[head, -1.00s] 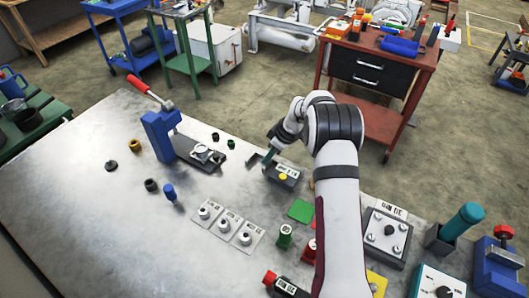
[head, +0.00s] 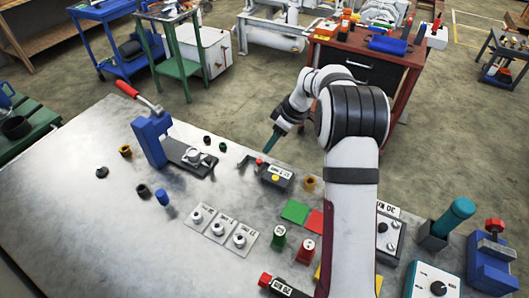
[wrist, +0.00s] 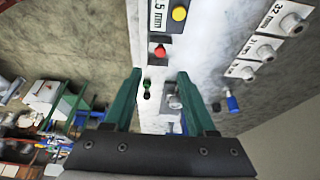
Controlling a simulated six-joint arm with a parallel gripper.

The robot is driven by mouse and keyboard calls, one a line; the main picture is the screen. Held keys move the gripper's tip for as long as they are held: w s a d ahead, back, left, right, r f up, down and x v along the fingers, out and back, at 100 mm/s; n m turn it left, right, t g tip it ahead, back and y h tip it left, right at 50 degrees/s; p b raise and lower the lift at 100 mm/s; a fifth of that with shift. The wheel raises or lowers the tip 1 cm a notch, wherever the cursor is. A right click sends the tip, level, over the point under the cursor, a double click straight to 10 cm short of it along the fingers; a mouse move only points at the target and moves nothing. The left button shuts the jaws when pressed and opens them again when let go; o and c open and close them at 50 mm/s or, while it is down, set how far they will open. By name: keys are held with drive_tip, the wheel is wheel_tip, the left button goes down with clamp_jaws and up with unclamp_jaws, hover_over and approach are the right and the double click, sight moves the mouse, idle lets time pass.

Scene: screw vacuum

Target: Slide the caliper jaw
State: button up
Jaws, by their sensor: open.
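The caliper (head: 279,180) lies on the grey table. It is a dark bar with a white label, a yellow button and an angled jaw at its left end. In the wrist view its labelled body (wrist: 163,18) shows at the top, cut off by the edge, with a yellow button and a red part. My gripper (head: 266,150) has teal fingers and points down over the jaw end. In the wrist view the gripper (wrist: 159,75) is open, with nothing between its fingertips. The exact height above the caliper is hard to tell.
A blue toggle clamp (head: 152,138) stands to the left. Small dark and green pegs (head: 222,147) lie between it and the caliper. White knob plates (head: 219,229), a green pad (head: 295,211) and a red pad (head: 314,222) are in front. Bare table lies at the left front.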

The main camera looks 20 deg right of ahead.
drive_tip(key=v, duration=0.6)
drive_tip(key=shift+r, duration=0.1)
drive_tip(key=s+a+r+m+g, duration=0.1)
drive_tip(key=s+a+r+m, duration=0.2)
drive_tip(key=s, duration=0.4)
drive_tip(key=s+a+r+m, duration=0.2)
drive_tip(key=s+a, duration=0.3)
drive_tip(key=s, duration=0.1)
drive_tip(key=s+a+r+m+g, duration=0.1)
drive_tip(key=s+a+r+m, duration=0.2)
drive_tip(key=s, duration=0.4)
drive_tip(key=s+a+f+m, duration=0.1)
drive_tip(key=s+f+m, duration=0.1)
drive_tip(key=s, duration=0.6)
drive_tip(key=s+a+f+m+g+h, duration=0.1)
drive_tip(key=s+a+f+m, duration=0.1)
drive_tip(key=s, duration=0.7)
drive_tip(key=f+m, duration=0.1)
drive_tip(key=m, duration=0.1)
drive_tip(key=shift+a+m, duration=0.15)
drive_tip(key=shift+m, duration=0.15)
